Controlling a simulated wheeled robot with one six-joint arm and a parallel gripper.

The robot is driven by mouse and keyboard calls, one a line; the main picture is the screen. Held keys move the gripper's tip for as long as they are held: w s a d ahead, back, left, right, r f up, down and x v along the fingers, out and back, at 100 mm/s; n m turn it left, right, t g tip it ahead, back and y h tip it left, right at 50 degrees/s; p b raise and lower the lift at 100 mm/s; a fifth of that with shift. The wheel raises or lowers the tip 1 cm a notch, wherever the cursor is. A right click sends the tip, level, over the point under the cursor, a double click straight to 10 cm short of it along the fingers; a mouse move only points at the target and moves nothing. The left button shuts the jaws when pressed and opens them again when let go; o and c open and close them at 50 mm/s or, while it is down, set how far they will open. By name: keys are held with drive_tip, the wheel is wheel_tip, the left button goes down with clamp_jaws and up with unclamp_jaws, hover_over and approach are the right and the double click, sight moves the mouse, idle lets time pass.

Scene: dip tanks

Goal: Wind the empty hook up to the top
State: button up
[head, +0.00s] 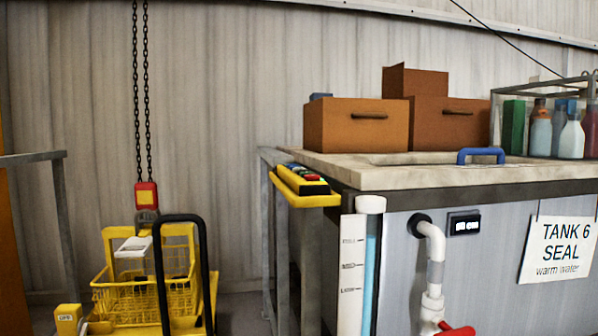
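The hoist's hook block (146,196), red with a yellow face, hangs low on two dark chains (141,90) at the left. The grey hook part (147,216) under it is small and partly hidden. It is just above a yellow wire basket (140,295) with a yellow frame; I cannot tell whether they touch. A control box with several coloured buttons (308,176) lies in a yellow holder (306,198) at the left corner of the tank. My gripper is not in view.
The tank (450,180) has a blue handle (481,154) on top, a level gauge (353,265), a pipe (435,250) and a red valve lever (458,330). Brown boxes (355,125) and a bottle rack (545,120) stand on it. A black hoop (180,218) stands before the basket.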

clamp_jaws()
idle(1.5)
